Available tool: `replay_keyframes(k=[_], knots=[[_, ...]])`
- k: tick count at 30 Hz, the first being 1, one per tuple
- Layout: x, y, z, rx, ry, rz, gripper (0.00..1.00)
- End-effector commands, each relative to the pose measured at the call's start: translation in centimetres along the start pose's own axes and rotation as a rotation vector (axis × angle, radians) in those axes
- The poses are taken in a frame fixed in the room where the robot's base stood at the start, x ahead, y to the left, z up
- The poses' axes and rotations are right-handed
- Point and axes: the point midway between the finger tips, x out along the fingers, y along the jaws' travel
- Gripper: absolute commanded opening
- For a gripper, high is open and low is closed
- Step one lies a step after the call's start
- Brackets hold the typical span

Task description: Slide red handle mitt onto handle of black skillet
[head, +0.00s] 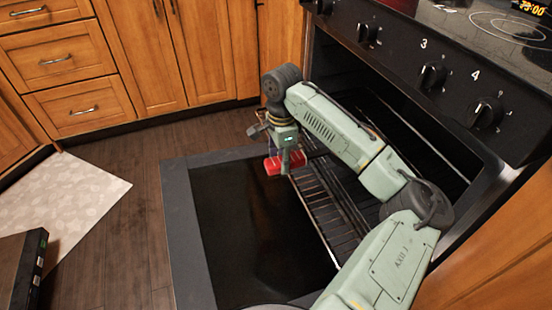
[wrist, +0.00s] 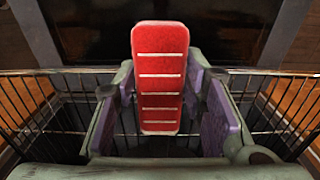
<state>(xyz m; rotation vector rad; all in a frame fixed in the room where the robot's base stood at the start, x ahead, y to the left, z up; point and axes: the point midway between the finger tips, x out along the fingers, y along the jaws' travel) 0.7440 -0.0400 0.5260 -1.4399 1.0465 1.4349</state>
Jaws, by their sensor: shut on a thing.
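The red handle mitt (head: 273,165) is a short red sleeve held below my gripper (head: 287,161), over the open oven door. In the wrist view the mitt (wrist: 160,75) stands upright with pale cross stripes, between the purple pads of my gripper (wrist: 165,115). My gripper is shut on the mitt. I cannot make out the black skillet or its handle in either view; the dark oven interior and my arm hide part of the area.
The oven door (head: 190,235) is folded down, with a wire rack (head: 325,200) beside it partly behind my arm. Stove knobs (head: 432,75) stick out at upper right. Wooden cabinets (head: 75,75) line the back.

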Motion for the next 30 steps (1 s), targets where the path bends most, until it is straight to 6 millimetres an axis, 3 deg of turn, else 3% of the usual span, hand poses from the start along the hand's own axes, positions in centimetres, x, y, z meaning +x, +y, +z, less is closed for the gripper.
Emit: replay_keyframes(k=[21,30], knots=[[0.0,0.0,-3.4,0.001,-0.001,0.0,0.1],[0.0,0.0,-4.0,0.0,-0.001,0.0,0.1]])
